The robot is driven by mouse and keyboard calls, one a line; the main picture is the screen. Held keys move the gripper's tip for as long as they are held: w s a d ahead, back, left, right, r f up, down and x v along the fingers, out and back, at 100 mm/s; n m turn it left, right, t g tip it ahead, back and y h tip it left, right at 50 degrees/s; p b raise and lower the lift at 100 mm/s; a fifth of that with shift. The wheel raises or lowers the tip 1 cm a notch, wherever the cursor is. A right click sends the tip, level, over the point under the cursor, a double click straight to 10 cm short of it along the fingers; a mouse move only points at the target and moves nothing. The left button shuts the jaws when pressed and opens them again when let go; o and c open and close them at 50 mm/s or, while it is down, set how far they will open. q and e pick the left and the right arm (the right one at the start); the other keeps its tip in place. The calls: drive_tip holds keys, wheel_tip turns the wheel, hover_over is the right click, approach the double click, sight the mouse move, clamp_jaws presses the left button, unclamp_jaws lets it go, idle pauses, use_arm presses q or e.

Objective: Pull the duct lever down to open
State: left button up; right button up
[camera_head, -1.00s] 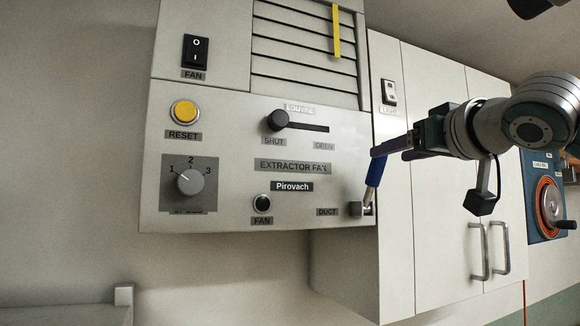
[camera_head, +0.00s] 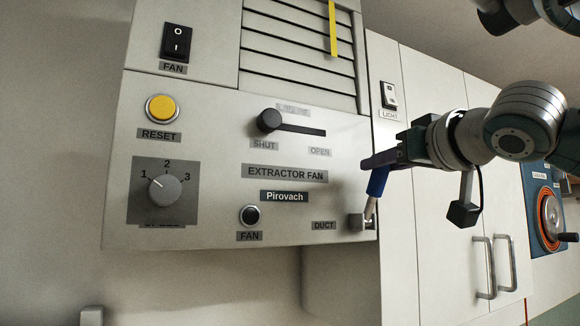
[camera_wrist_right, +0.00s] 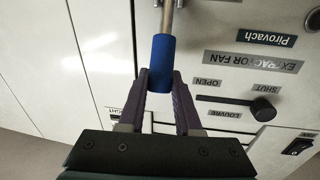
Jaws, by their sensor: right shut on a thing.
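The duct lever has a blue handle (camera_head: 377,183) on a silver rod. It comes out of a small metal mount at the lower right corner of the extractor fan panel, beside the DUCT label (camera_head: 324,225). The lever points up and slightly right in the head view. My right gripper (camera_head: 374,164) is shut on the upper part of the handle. In the right wrist view, the blue handle (camera_wrist_right: 161,58) sits between the two purple fingers, with the silver rod running out beyond it. My left gripper is not in view.
The panel (camera_head: 215,225) also carries a yellow reset button (camera_head: 162,108), a speed knob (camera_head: 165,189), a black fan button (camera_head: 250,215) and a louvre slider (camera_head: 269,120). White cupboard doors with metal handles (camera_head: 484,267) stand to the right.

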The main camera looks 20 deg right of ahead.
clamp_jaws()
idle(0.9)
